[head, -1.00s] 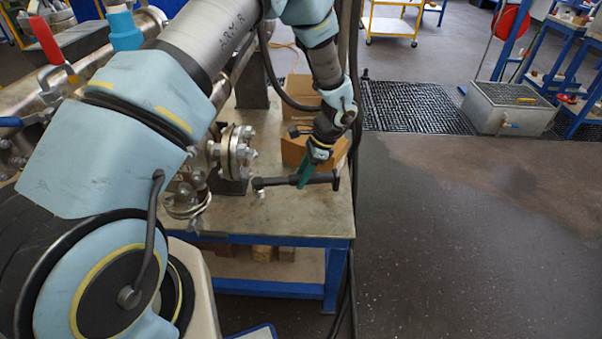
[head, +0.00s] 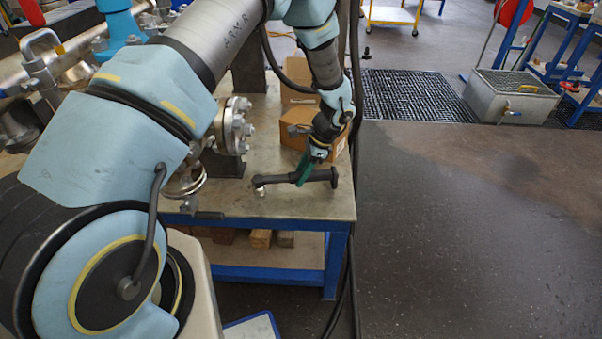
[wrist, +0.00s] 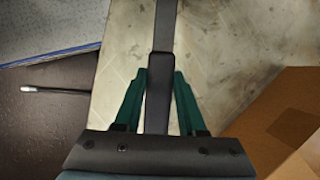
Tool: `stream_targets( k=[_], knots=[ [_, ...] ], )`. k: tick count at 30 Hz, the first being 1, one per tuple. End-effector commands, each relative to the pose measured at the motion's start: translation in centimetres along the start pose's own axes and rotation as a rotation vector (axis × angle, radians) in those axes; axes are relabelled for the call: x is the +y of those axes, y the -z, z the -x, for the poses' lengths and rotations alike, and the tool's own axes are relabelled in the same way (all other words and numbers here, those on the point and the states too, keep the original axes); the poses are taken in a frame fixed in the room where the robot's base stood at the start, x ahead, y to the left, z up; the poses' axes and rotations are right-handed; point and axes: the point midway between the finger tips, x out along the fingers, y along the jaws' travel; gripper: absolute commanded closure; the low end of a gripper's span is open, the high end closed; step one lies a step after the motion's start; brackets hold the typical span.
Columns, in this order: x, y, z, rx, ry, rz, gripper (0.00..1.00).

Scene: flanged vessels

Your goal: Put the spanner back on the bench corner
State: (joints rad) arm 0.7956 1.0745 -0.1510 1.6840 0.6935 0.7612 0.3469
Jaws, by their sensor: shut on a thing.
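The spanner (head: 322,176) is a long dark bar with a round head and a small bright metal piece at its left end. In the wrist view the spanner's dark shaft (wrist: 160,85) runs up the picture between the fingers (wrist: 158,100). The bench (head: 300,207) has a worn metal top and blue frame; the spanner is over its right part, near the front right corner. I cannot tell whether the spanner touches the top.
Cardboard boxes (head: 297,135) stand on the bench just behind my gripper. A bolted flange (head: 237,127) with pipework is to the left. A dark handle (head: 208,215) sits at the bench's front edge. Dark cables hang by the right edge. The floor (head: 460,240) to the right is clear.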

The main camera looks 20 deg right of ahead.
Motion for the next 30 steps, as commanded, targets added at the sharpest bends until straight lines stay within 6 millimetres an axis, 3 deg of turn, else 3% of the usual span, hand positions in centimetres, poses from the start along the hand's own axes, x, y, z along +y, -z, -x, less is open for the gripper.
stream_targets(
  k=[18,19,27,30],
  knots=[
    [-0.1,0.4,-0.9,0.0,0.001,0.0,1.0],
    [-0.1,0.4,-0.9,0.0,0.001,0.001,0.58],
    [0.0,0.4,-0.8,0.0,0.001,0.0,0.28],
    [0.0,0.4,-0.9,0.0,0.0,0.0,0.25]
  ],
)
